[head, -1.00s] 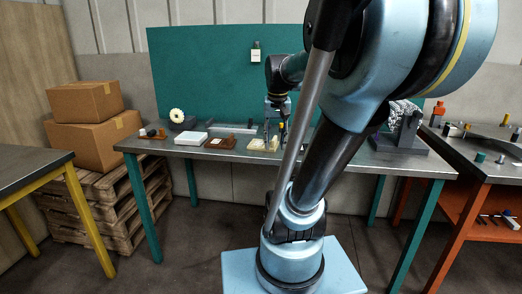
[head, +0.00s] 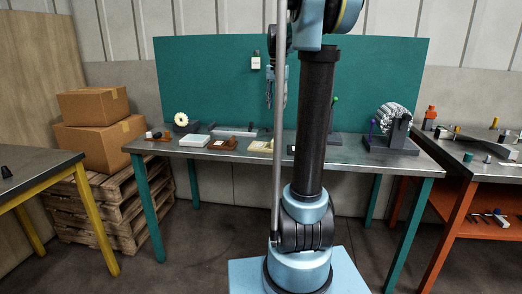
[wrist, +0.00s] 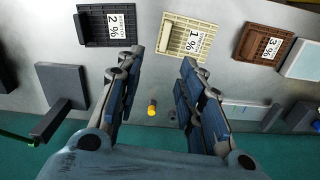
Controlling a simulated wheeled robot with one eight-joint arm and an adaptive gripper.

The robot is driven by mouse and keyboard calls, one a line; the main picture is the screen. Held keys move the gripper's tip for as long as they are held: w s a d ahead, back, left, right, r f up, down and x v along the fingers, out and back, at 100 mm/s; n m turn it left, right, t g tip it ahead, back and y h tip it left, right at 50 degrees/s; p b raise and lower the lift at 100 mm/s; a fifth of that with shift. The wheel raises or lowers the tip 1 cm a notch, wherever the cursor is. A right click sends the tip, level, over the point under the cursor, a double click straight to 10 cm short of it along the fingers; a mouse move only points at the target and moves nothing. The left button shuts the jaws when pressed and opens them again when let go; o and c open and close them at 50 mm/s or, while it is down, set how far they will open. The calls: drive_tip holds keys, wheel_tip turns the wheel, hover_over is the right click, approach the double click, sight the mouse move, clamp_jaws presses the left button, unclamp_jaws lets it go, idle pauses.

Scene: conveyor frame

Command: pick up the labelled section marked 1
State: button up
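The section marked 1 (wrist: 184,36) is a cream, ribbed tray-like piece with a white label, lying on the grey table. In the head view my gripper (head: 276,98) hangs in front of the green board, clear of the sections.
A yellow-topped peg (wrist: 152,108) shows between my fingers, apart from them. A grey block with an upright plate (wrist: 60,100) stands at left in the wrist view. A pale block (head: 194,141) lies beside the sections. The green board (head: 220,80) closes the table's back.

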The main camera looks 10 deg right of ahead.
hover_over(273, 139)
wheel_tip(273, 139, down, 12)
drive_tip(key=shift+s+a+r, duration=0.1)
drive_tip(key=shift+s+r, duration=0.05)
drive_tip(key=shift+r, duration=0.1)
drive_tip(key=shift+w+f, duration=0.2)
drive_tip(key=shift+f, duration=2.65)
drive_tip(key=shift+c, duration=0.2)
clamp_jaws()
